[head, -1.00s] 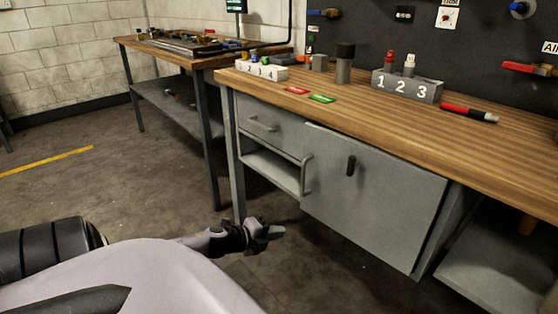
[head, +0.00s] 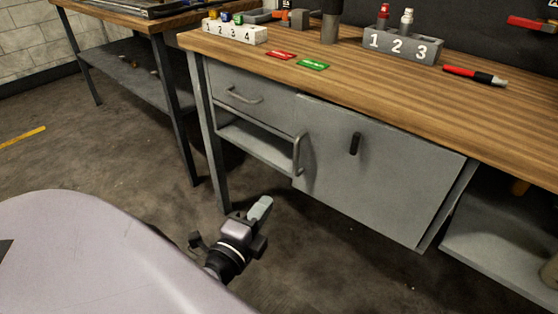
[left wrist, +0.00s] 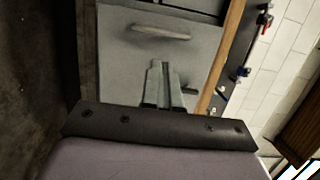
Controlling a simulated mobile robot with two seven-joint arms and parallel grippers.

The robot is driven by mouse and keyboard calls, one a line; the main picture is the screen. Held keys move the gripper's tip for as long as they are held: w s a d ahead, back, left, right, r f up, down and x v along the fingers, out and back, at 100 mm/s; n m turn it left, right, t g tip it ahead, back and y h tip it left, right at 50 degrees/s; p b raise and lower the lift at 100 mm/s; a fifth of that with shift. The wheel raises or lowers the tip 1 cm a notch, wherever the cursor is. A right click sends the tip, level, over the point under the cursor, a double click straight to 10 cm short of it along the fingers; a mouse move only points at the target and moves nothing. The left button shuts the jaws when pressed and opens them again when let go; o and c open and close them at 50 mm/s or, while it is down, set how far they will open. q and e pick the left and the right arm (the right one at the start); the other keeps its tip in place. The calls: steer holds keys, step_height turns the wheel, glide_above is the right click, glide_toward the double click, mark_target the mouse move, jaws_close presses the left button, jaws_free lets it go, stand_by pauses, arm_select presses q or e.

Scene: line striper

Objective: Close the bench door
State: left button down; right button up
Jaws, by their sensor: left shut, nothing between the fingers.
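The bench door (head: 385,175) is a grey panel under the wooden worktop, with a vertical bar handle (head: 298,155) at its left edge and a black knob (head: 355,144) on its face. It looks slightly ajar; I cannot tell how far. My left gripper (head: 262,207) is shut and empty, in front of the bench to the lower left of the door, apart from it, fingers pointing up and right. In the left wrist view, the shut fingers (left wrist: 160,82) lie before a grey panel with a bar handle (left wrist: 160,32); I cannot tell which panel. My right gripper is out of view.
A drawer (head: 250,97) sits above an open shelf, left of the door. The worktop (head: 400,105) holds numbered blocks, cards and a marker. A grey lower shelf (head: 490,250) stands right of the door. Another table (head: 120,20) is at the upper left. Floor in front is clear.

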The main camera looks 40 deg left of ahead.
arm_select(q)
steer(key=p, duration=0.1)
glide_toward(296, 160)
steer(key=w, duration=0.4)
steer(key=w+a, duration=0.1)
steer(key=w, duration=0.1)
steer(key=shift+w, duration=0.4)
